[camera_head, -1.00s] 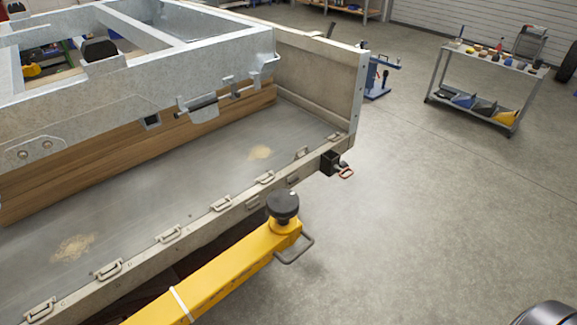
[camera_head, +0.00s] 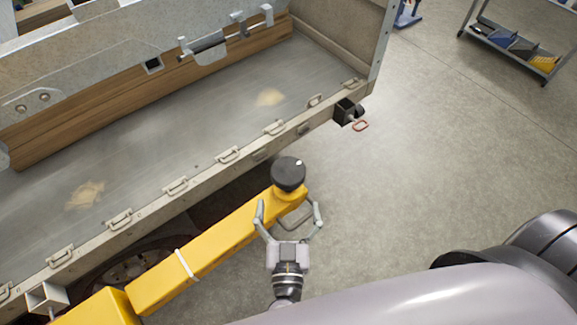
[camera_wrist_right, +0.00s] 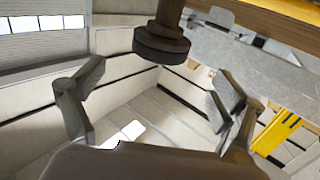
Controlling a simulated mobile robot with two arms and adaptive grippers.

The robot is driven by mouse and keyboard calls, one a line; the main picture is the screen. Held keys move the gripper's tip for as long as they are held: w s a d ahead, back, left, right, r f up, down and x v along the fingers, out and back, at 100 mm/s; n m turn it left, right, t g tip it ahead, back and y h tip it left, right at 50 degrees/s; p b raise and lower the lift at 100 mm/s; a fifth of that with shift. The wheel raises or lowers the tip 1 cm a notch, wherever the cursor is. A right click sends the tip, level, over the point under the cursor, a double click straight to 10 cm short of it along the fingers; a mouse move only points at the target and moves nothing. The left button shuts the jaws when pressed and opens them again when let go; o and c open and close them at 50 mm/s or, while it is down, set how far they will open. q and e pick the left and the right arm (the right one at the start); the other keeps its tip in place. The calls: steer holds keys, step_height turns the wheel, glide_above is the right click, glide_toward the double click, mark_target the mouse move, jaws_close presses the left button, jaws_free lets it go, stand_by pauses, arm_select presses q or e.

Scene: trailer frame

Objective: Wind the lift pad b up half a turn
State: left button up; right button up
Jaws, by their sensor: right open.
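The lift pad (camera_head: 288,172), a round black disc, sits at the end of the yellow lift arm (camera_head: 215,240) beside the trailer. No letter shows on it, so I cannot tell whether it is pad b. My right gripper (camera_head: 288,209) is open and empty, fingers spread, just on the near side of the pad. In the right wrist view, a dark disc on a stem (camera_wrist_right: 162,42), which looks like the pad, shows beyond and between the spread fingers (camera_wrist_right: 161,72), apart from both. My left gripper is out of view.
The trailer's side rail with several tie-down loops (camera_head: 228,154) runs close behind the pad. A metal loop handle (camera_head: 297,218) hangs from the arm's end near my right fingers. A shelf cart (camera_head: 515,45) stands far right. Open floor lies to the right.

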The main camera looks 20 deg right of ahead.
mark_target(288, 157)
steer(key=p+x, duration=0.1)
steer(key=x, duration=0.8)
steer(key=shift+w+d+p, duration=0.1)
steer(key=shift+w+p, duration=0.2)
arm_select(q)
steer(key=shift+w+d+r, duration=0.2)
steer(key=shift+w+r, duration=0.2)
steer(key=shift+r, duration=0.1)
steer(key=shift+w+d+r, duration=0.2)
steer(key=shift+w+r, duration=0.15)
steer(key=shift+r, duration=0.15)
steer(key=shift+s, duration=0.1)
arm_select(e)
steer(key=shift+c, duration=0.2)
steer(key=c, duration=1.1)
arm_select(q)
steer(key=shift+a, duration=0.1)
arm_select(e)
steer(key=shift+c, duration=0.2)
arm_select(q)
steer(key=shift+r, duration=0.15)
